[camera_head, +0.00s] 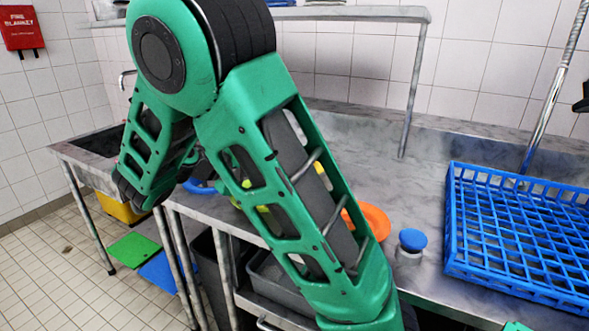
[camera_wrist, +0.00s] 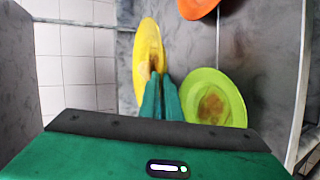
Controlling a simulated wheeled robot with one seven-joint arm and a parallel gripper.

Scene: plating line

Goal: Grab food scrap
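My gripper (camera_wrist: 162,78) shows in the wrist view as two teal fingers close together, their tips at a yellow plate (camera_wrist: 148,38). A brownish food scrap (camera_wrist: 155,63) shows at the fingertips against this plate; whether the fingers hold it I cannot tell. A lime green plate (camera_wrist: 231,92) with a larger brown food scrap (camera_wrist: 212,106) lies right of the fingers. An orange plate (camera_wrist: 198,6) is cut off at the top edge; it also shows in the head view (camera_head: 374,220). In the head view my green arm hides the gripper and much of the other plates.
A blue dish rack (camera_head: 510,235) stands at the right on the steel counter (camera_head: 445,140). A blue-capped container (camera_head: 412,240) stands between rack and orange plate. A shelf leg (camera_head: 415,95) rises at the back. A sink (camera_head: 95,145) is at the left.

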